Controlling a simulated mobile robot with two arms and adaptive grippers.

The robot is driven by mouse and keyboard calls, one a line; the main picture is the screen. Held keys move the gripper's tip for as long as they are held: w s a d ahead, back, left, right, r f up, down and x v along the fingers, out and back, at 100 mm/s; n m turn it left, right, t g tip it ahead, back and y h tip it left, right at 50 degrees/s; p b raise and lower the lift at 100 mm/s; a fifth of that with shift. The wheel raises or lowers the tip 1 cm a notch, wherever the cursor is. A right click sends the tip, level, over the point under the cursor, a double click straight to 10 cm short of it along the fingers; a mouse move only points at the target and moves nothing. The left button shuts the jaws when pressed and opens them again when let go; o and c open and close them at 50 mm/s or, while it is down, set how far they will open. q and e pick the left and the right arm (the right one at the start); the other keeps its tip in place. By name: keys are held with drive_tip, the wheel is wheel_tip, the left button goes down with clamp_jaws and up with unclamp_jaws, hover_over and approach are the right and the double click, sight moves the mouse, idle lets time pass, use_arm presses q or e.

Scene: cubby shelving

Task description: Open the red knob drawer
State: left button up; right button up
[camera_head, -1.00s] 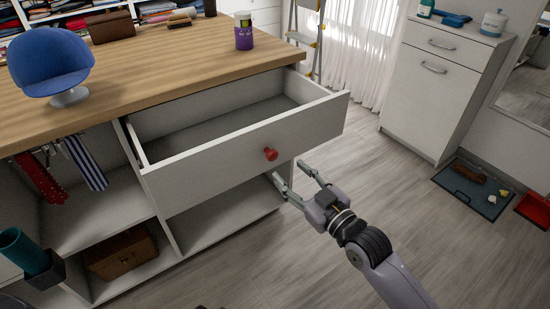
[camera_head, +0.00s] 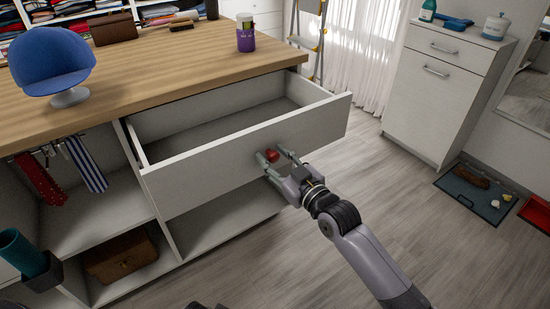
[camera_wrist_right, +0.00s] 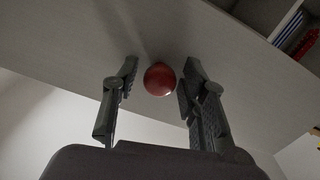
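The white drawer (camera_head: 228,148) with the red knob stands pulled out of the wood-topped cabinet, and its empty inside shows. The red knob (camera_head: 271,155) is on the drawer front. My right gripper (camera_head: 272,162) is at the drawer front with its fingers on either side of the knob. In the right wrist view the red knob (camera_wrist_right: 159,79) lies between the two open fingers of my right gripper (camera_wrist_right: 158,85). The right finger is very near it or touching, and a gap shows on the left. My left gripper is not in view.
The wooden top (camera_head: 140,70) carries a blue chair (camera_head: 52,62) and a purple cup (camera_head: 246,38). Open cubbies below hold a brown box (camera_head: 120,256). A white cabinet (camera_head: 437,90) stands at the right. The floor (camera_head: 370,190) between is clear.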

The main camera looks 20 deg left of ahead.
clamp_jaws()
idle(0.6)
